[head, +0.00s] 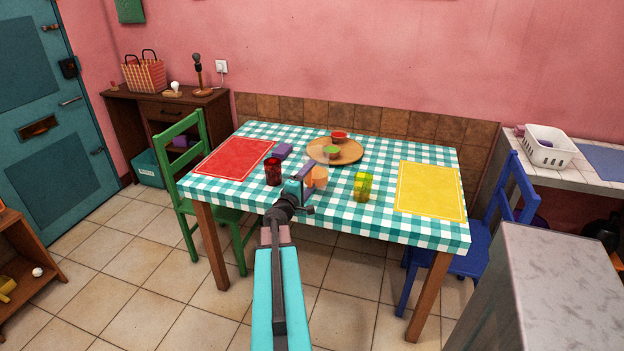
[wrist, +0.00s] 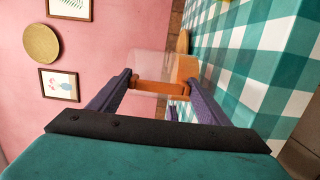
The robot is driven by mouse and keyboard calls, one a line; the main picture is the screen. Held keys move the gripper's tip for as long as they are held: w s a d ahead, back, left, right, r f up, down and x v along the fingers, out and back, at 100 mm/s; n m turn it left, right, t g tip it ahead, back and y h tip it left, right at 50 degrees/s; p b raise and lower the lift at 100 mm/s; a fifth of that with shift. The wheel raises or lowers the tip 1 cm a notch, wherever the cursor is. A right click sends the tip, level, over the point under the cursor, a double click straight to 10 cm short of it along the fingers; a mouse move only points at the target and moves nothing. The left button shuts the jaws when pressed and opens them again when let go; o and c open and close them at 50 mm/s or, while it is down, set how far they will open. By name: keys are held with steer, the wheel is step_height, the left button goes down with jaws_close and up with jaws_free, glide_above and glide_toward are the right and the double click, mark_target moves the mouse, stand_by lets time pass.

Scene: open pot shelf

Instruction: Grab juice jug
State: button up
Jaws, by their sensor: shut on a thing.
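The juice jug (head: 318,179) is a clear vessel with orange juice low in it, over the front middle of the checkered table (head: 385,222). My gripper (head: 306,182) reaches it from the front left and partly hides it in the head view. In the wrist view the jug (wrist: 186,68) lies on its side in the picture, with an orange handle bar across the space between my purple fingers (wrist: 160,90). The fingers are shut on this handle. I cannot tell whether the jug's base touches the table.
A dark red glass (head: 273,172) stands left of the jug and a yellow-green cup (head: 363,187) right of it. A round wooden board (head: 350,155) with red and green bowls lies behind. A red mat (head: 235,157) and a yellow mat (head: 430,190) flank them.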

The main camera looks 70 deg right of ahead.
steer(key=a+r+p, duration=0.1)
steer(key=a+p, duration=0.2)
steer(key=a, duration=0.8)
steer(key=shift+w+r+p, duration=0.2)
steer(key=shift+w+p, duration=0.15)
steer(key=shift+w, duration=0.1)
stand_by(0.4)
steer(key=shift+a+p, duration=1.15)
steer(key=shift+p, duration=1.25)
steer(key=shift+w, duration=0.2)
